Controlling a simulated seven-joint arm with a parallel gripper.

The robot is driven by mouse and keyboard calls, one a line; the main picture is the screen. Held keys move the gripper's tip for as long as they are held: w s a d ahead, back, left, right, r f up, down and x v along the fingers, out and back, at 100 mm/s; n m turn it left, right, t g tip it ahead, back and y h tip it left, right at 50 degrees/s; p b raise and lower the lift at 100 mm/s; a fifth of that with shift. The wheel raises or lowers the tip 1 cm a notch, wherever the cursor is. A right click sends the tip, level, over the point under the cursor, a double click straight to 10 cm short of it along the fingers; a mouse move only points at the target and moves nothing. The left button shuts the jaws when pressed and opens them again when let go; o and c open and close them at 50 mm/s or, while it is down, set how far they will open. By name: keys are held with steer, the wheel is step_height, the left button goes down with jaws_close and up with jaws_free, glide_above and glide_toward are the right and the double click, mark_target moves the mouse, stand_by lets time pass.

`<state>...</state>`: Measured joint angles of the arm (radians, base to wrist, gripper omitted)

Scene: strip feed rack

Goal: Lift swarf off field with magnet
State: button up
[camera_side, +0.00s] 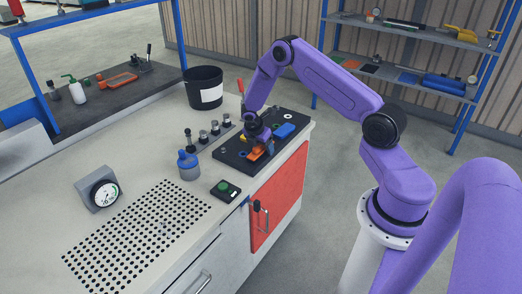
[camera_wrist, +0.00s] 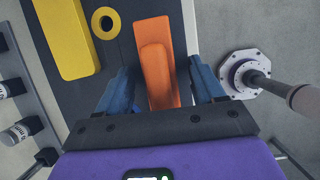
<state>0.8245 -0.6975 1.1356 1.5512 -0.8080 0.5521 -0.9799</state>
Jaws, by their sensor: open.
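An orange piece (camera_side: 257,153), perhaps the magnet, lies on a dark board at the bench's right end. In the wrist view the orange piece (camera_wrist: 155,60) is a long plate with a raised bar on top. My gripper (camera_side: 255,141) is low over the board. Its two blue fingers stand apart on either side of the orange piece in the wrist view (camera_wrist: 164,88), with no clear grip on it. The field may be the dotted panel (camera_side: 137,235) at the front left of the bench. I cannot make out swarf on it for certain.
The dark board (camera_side: 228,153) also holds a blue block (camera_side: 285,130) and a yellow block (camera_wrist: 62,38) with a yellow ring (camera_wrist: 106,22). A blue bottle (camera_side: 188,165), a green-button box (camera_side: 225,190), a dial gauge (camera_side: 102,191) and a black bin (camera_side: 204,87) stand nearby.

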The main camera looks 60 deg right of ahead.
steer(key=shift+f, duration=0.15)
stand_by(0.4)
jaws_close()
step_height(320, 180, up, 4)
steer(key=shift+s+a, duration=0.1)
steer(key=s+a+r, duration=0.2)
steer(key=s+r, duration=0.2)
steer(key=s, duration=0.2)
steer(key=s+a+r, duration=0.3)
steer(key=s+r, duration=0.2)
steer(key=s, duration=0.1)
steer(key=shift+s+a+r, duration=0.15)
steer(key=shift+s+a, duration=0.15)
